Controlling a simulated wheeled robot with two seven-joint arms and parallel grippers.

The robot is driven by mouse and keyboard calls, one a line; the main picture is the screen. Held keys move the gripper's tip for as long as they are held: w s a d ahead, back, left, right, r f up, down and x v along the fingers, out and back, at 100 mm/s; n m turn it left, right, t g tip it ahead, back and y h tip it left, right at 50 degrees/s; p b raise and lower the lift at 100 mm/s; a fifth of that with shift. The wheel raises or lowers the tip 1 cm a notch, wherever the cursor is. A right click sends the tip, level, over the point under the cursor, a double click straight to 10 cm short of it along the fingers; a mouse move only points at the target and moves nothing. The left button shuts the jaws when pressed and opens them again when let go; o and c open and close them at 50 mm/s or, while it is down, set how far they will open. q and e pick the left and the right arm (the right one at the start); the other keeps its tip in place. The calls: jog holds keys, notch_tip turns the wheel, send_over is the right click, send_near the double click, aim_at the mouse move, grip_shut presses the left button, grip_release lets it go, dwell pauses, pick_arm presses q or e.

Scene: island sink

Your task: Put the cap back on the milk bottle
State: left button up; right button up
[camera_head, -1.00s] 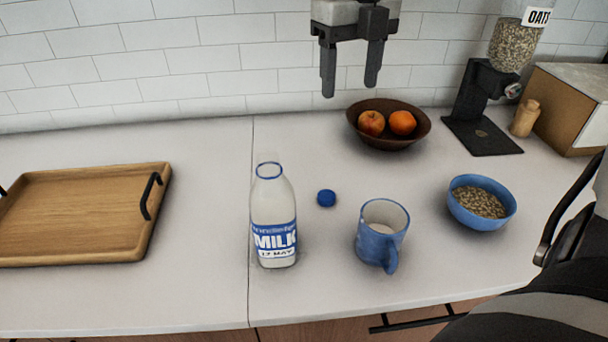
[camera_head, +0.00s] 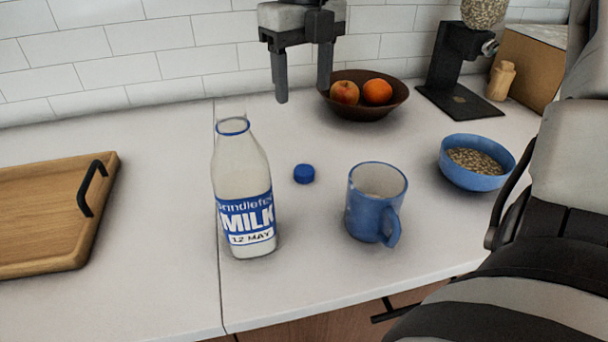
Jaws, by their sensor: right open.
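The milk bottle (camera_head: 240,190) stands upright on the counter, left of centre, with its blue-rimmed mouth uncovered. The blue cap (camera_head: 304,173) lies on the counter to the right of the bottle, between it and the blue mug. My right gripper (camera_head: 303,92) hangs at the top of the picture with its fingers pointing down. It is open and empty, above and behind the cap, in front of the tiled wall. My left gripper is not in view.
A blue mug (camera_head: 376,205) stands right of the cap. A bowl of oats (camera_head: 478,162) is further right, and a brown fruit bowl (camera_head: 365,108) is behind. A wooden tray (camera_head: 50,258) lies at the left. The counter around the cap is clear.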

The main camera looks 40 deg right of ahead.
send_over(304, 170)
notch_tip(304, 170, down, 11)
jog(key=shift+r, duration=0.2)
dwell(0.3)
jog(key=shift+f+p, duration=0.75)
jog(key=shift+f, duration=1.85)
jog(key=c, duration=1)
